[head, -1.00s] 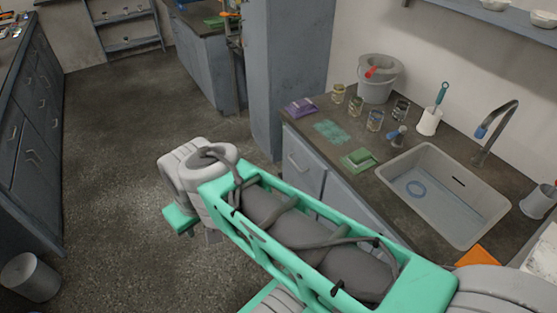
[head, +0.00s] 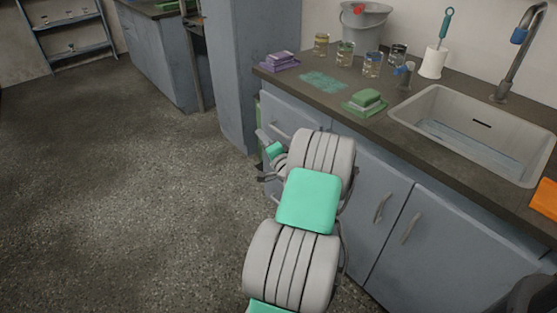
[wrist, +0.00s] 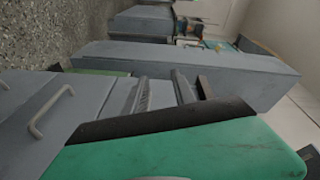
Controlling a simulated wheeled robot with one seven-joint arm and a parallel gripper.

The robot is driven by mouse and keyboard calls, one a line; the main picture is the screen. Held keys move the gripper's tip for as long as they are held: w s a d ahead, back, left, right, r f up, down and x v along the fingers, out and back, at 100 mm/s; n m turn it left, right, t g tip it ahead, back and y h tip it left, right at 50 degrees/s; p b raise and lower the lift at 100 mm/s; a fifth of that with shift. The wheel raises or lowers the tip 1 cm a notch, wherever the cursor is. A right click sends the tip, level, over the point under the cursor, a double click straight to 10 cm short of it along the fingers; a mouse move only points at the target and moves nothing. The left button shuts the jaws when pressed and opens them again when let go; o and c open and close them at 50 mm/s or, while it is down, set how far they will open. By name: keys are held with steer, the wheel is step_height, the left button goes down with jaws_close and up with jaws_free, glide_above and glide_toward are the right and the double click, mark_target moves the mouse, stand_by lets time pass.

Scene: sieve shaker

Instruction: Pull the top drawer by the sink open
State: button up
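The top drawer (head: 283,117) is the grey front under the worktop, left of the sink (head: 478,135). It looks shut. My arm reaches across the cabinet and partly hides the drawer front and its handle. My gripper (head: 263,158) is small in the head view, at the cabinet's left end, just below and left of the drawer. Its fingers look apart, with nothing seen between them. In the wrist view, which is turned sideways, a metal handle (wrist: 50,110) on a grey front lies at the left; I cannot tell whether it is the drawer's.
Cabinet doors (head: 395,225) with handles are right of my arm. A tall grey cabinet (head: 250,70) stands close beyond the worktop's left end. Glass jars, a green sponge (head: 366,100) and a bucket (head: 362,25) stand on the worktop. The floor (head: 120,190) at left is clear.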

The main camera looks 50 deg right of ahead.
steer(key=s+d+f+m+h, duration=0.3)
steer(key=s+d, duration=0.2)
steer(key=shift+g, duration=0.4)
steer(key=b+x, duration=0.1)
steer(key=x, duration=0.6)
steer(key=shift+w+d+r, duration=0.1)
steer(key=shift+d+r, duration=0.1)
jaws_close()
stand_by(0.4)
